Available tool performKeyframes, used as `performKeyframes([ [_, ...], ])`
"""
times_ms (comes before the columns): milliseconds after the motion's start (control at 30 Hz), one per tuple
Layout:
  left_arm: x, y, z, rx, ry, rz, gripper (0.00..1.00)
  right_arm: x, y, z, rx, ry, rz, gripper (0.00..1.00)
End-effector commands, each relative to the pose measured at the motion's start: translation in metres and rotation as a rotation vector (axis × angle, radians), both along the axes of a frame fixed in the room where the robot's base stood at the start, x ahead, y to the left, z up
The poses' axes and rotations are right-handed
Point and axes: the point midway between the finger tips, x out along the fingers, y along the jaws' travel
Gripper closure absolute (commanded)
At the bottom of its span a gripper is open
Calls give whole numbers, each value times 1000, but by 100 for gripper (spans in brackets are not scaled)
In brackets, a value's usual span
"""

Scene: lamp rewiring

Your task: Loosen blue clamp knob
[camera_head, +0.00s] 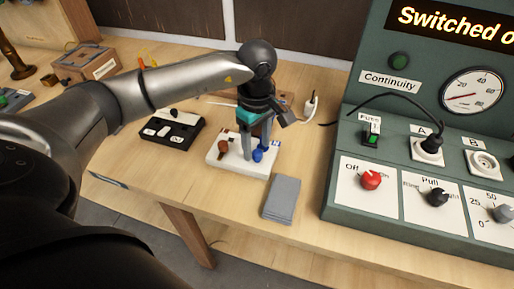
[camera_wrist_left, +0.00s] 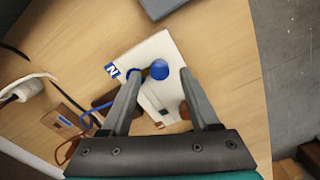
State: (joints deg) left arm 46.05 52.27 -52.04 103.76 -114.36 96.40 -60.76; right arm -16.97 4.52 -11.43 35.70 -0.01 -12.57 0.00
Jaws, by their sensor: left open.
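The blue clamp knob (camera_head: 257,155) stands on a white terminal block (camera_head: 228,164) on the bench. My left gripper (camera_head: 257,150) is open and points down over the block. In the left wrist view the blue knob (camera_wrist_left: 159,69) shows between the two fingertips (camera_wrist_left: 160,76), with a gap on the right side; I cannot tell if the left finger touches it. A brown knob (camera_head: 222,147) stands on the block's left part and is partly hidden by a finger in the wrist view. A blue wire (camera_wrist_left: 88,119) runs to the block. My right gripper is not in view.
A grey flat pad (camera_head: 282,199) lies in front of the block. A black switch box (camera_head: 174,131) stands to the left. A green test panel (camera_head: 400,146) with a red knob (camera_head: 371,180) stands to the right. A white plug (camera_head: 311,105) lies behind the block.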

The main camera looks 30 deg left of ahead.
Motion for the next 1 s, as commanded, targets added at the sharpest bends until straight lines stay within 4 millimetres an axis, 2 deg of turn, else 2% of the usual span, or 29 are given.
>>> performKeyframes([
  [200,0,0,-16,-1,1,-1,38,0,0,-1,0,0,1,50],
  [467,0,0,-17,0,0,-1,38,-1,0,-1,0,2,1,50],
  [1000,0,0,-16,0,-1,-1,98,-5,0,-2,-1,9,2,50],
])
